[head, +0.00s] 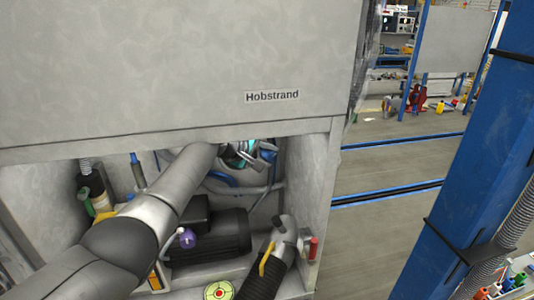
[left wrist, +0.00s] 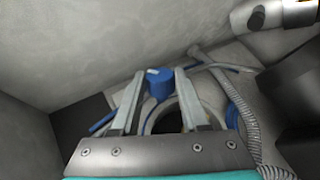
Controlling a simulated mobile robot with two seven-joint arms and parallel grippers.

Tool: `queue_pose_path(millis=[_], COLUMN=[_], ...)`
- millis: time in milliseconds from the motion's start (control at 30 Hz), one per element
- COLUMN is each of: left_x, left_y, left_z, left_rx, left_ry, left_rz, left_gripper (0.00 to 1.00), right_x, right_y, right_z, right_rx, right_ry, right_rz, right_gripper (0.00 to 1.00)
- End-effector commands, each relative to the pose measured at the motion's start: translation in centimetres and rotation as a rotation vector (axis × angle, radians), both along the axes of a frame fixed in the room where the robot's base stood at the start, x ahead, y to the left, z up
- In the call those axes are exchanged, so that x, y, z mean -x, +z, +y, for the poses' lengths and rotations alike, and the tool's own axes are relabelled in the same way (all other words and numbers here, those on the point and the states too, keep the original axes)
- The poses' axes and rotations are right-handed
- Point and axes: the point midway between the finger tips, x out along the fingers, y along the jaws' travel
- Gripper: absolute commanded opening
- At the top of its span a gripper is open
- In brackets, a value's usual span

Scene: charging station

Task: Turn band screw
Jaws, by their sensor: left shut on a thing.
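The band screw (left wrist: 158,82) shows in the left wrist view as a short blue knob with a pale mark on its top. My left gripper (left wrist: 157,76) is shut on it, with one pale finger on each side. A pale ring-shaped band (left wrist: 204,88) around a dark opening lies just behind and below the knob, partly hidden by the gripper. In the head view my left arm reaches from the lower left into the cabinet opening, and the left gripper (head: 246,153) is small and partly hidden there. The screw cannot be made out in the head view. My right gripper is not in view.
The grey cabinet panel (head: 170,70) labelled Hobstrand hangs over the opening. Inside are a dark motor (head: 215,235), a black ribbed hose (head: 263,275) and blue tubing (head: 220,178). A ribbed hose (left wrist: 247,125) runs right of the gripper. Open floor lies right of the cabinet.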

Motion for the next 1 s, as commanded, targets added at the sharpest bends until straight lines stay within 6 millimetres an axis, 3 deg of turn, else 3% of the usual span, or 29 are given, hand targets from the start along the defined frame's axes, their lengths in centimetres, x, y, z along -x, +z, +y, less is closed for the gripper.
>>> queue_pose_path(millis=[67, 100, 367, 1000], left_x=[0.0, 0.0, 0.0, 1.3], left_y=[0.0, 0.0, 0.0, 1.2], left_z=[0.0, 0.0, 0.0, 1.2], left_rx=[-0.001, -0.001, 0.000, 0.000], left_ry=[-0.001, -0.001, -0.001, -0.001], left_rz=[-0.001, -0.001, 0.000, -0.001], left_gripper=[0.00, 0.46, 0.74, 0.74], right_x=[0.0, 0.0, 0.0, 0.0], right_y=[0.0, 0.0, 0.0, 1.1], right_z=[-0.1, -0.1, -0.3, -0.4], right_rx=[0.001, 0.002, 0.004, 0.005], right_ry=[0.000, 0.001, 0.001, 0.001], right_rz=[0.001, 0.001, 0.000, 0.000], right_gripper=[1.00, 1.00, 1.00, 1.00])
